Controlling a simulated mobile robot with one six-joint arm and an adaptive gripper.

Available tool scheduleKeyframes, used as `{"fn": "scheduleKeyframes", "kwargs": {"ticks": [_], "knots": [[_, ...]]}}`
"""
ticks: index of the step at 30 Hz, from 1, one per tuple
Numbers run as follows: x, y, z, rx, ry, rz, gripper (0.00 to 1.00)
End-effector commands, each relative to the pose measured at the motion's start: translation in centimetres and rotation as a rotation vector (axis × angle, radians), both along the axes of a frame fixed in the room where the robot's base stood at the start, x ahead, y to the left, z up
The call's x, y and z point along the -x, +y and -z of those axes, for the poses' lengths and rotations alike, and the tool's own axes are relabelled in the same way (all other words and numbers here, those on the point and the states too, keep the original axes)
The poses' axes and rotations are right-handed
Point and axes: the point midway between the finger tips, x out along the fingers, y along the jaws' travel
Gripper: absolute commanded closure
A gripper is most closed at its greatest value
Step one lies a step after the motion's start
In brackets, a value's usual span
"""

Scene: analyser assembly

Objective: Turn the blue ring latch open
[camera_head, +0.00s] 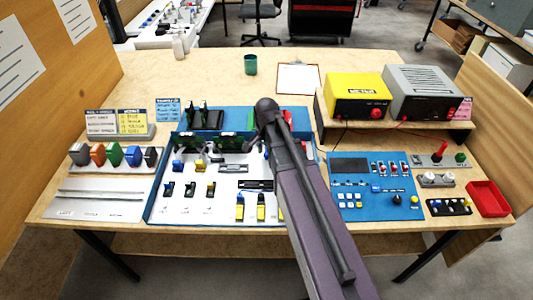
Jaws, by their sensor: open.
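The assembly board (153,212) is a white panel with a blue rim, in the middle of the table. Small blue, yellow and black latch-like parts stand on it. A small blue part (178,166) is at its upper left; at this size I cannot tell whether it is the blue ring latch or how it is turned. My arm reaches in from the lower right and covers the board's right side. My gripper (248,146) is small and dark, over the board's upper middle right of the blue part. It is open, its fingers hard to make out.
Left of the board is a row of coloured discs, including a blue one (133,156). Right are a blue control panel (350,205), a red tray (487,199), and a yellow box (358,92) and grey box (425,90) on a shelf. A green cup (250,65) stands behind.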

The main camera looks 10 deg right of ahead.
Motion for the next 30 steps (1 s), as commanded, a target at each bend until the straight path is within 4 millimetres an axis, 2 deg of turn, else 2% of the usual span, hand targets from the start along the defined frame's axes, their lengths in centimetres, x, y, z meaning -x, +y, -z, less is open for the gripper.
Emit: {"fn": "scheduleKeyframes", "kwargs": {"ticks": [2,3,9,20,30], "knots": [[0.00,0.00,-0.01,0.000,0.000,0.000,0.35],[0.00,0.00,-0.01,0.000,0.000,0.000,0.41],[0.00,0.00,-0.01,0.000,0.000,0.000,1.00],[0.07,-0.06,0.00,0.000,0.000,-0.012,1.00],[0.54,-0.60,0.01,0.000,0.000,-0.142,1.00]]}}
